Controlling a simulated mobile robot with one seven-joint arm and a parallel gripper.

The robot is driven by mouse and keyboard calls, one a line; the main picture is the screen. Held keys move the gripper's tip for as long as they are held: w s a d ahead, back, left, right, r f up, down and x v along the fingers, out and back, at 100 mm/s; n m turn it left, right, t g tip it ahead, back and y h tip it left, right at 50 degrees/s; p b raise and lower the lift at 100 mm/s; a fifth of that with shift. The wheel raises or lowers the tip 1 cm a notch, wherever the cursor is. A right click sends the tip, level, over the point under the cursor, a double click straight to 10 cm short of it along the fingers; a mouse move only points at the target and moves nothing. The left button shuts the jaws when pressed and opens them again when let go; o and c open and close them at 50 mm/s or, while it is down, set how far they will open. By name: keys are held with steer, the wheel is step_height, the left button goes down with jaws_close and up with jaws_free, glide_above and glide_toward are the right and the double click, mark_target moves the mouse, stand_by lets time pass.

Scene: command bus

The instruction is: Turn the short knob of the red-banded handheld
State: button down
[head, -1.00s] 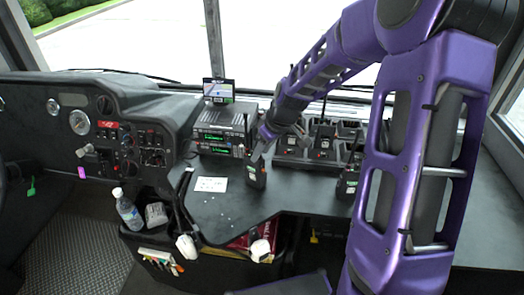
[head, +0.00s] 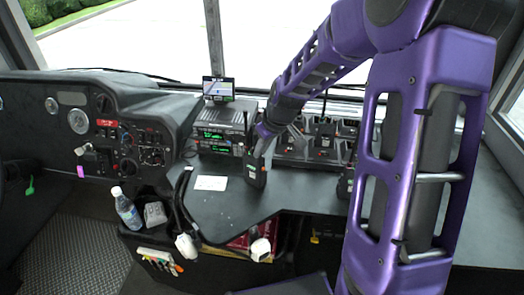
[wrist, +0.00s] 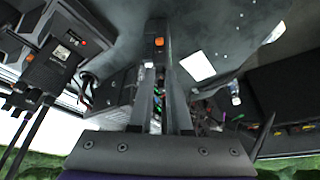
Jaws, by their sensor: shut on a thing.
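A black handheld radio (head: 254,174) stands upright on the dark console, its thin antenna rising on the left. My gripper (head: 262,150) comes down from the upper right onto the top of this handheld. In the wrist view my gripper (wrist: 160,75) has its two long fingers close together, reaching to the dark handheld with an orange button (wrist: 159,41). The fingers are shut on a small part at its top, seemingly the short knob, which they hide. I cannot make out a red band on it.
More handhelds stand in a charger row (head: 318,145) behind, to the right; one also shows in the wrist view (wrist: 60,55). Another handheld (head: 345,186) is partly behind my arm. A radio stack (head: 219,135) and a white card (head: 211,183) are on the left.

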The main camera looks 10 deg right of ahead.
steer(key=c, duration=0.8)
jaws_free()
steer(key=shift+c, duration=0.2)
steer(key=shift+r, duration=0.1)
steer(key=p+v, duration=0.2)
steer(key=v, duration=1.5)
steer(key=shift+r, duration=0.1)
